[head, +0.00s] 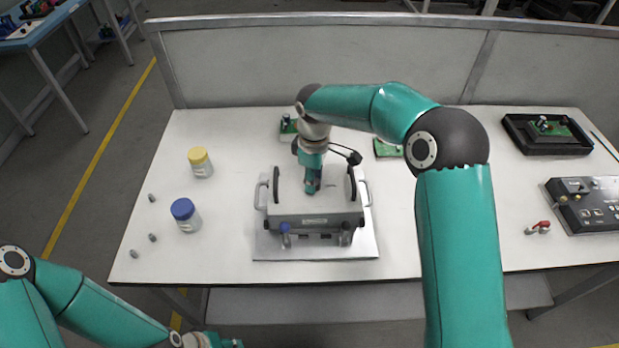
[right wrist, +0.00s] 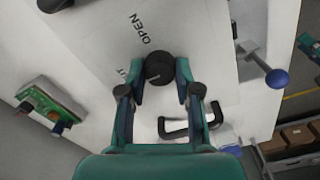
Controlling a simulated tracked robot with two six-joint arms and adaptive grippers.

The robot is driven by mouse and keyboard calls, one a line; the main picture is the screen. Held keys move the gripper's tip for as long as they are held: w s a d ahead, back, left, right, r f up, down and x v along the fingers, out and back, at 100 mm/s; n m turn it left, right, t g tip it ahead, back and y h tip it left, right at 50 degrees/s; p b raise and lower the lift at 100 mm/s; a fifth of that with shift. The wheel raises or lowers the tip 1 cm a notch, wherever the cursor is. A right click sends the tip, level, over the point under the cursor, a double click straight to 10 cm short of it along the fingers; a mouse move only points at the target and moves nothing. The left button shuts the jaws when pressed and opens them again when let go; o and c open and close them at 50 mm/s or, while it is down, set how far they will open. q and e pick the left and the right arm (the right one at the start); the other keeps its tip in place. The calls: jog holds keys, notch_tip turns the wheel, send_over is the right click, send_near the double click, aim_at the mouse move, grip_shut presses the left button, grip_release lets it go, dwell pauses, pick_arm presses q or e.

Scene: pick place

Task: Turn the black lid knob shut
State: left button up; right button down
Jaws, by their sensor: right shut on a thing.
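The black lid knob (right wrist: 160,68) sits on a pale lid marked "OPEN", with a second marking partly covered by a finger. My right gripper (right wrist: 161,78) is shut on the knob, one finger on each side of it. In the head view my right gripper (head: 312,190) points down onto the top of the grey box (head: 300,222), and it hides the knob there. The box stands on a light plate (head: 270,250) with a handle at each side. Only a bit of my left gripper (head: 231,343) shows at the bottom edge; its fingers cannot be made out.
A yellow-capped jar (head: 200,163) and a blue-capped jar (head: 186,214) stand left of the box, near several small grey pieces. Green boards lie behind it. A black tray (head: 546,134) and a control panel (head: 588,205) are at the right.

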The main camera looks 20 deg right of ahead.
jog(key=c, duration=0.8)
grip_release()
notch_tip(320, 180, up, 12)
jog(key=shift+f, duration=0.1)
